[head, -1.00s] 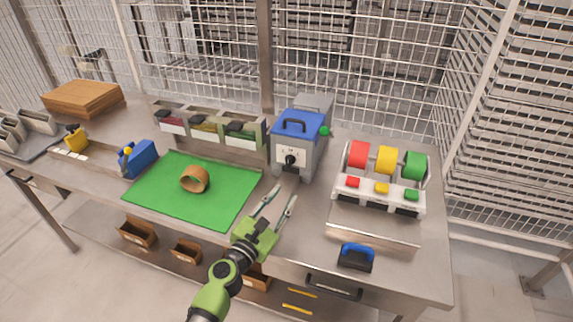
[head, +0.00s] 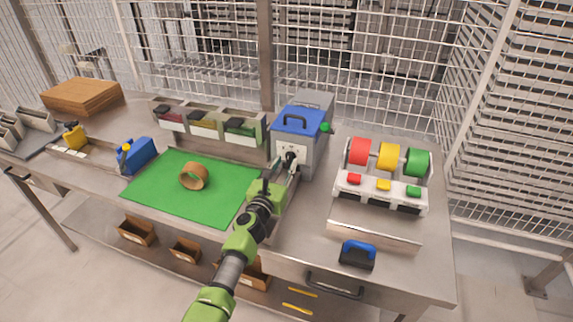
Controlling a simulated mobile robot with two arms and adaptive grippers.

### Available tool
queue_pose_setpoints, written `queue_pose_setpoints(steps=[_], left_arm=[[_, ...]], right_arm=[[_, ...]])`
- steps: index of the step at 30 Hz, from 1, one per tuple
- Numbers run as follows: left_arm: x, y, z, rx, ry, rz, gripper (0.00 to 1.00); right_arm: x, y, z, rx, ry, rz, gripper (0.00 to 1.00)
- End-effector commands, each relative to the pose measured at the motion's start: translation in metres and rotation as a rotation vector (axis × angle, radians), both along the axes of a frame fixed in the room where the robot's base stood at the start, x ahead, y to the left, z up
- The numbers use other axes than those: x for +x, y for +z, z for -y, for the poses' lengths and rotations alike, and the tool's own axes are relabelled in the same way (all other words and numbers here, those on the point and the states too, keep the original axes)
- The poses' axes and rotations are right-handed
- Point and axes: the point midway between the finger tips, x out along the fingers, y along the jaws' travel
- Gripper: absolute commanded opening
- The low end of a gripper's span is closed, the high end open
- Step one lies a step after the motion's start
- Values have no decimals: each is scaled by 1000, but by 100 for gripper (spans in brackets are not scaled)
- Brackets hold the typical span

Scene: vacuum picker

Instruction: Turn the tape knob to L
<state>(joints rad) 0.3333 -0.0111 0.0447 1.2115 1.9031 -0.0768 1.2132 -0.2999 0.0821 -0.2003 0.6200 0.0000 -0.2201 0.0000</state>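The tape machine (head: 308,145) is a grey box with a blue handled lid, standing at the back of the bench. Its black tape knob (head: 291,158) sits on a white front plate whose marks are too small to read. My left gripper (head: 284,168) is right in front of the plate, its fingers apart and the tips at the knob. The fingers partly cover the plate and the lower front. Whether they touch the knob I cannot tell. My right gripper is out of view.
A green mat (head: 160,185) with a brown tape roll (head: 194,176) lies left of my arm. A rack of red, yellow and green rolls (head: 388,157) stands at the right. A blue-handled black tool (head: 357,254) lies near the front edge. Bins (head: 208,122) stand behind the mat.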

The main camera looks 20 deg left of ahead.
Motion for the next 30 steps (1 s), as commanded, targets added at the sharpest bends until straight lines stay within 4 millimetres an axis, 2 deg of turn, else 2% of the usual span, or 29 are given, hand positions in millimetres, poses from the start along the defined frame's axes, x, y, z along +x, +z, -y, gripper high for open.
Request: queue_pose_setpoints(steps=[6,16,17,18,20,30], left_arm=[[19,-1,0,0,0,0,28],[22,0,1,1,0,0,28],[22,0,1,1,0,0,25],[22,0,1,1,0,0,15],[22,0,1,1,0,0,0],[21,0,1,16,0,1,0]], right_arm=[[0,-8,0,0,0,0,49],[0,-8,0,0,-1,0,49],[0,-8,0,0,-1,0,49],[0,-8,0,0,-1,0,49],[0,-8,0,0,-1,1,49],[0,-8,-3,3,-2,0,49]])
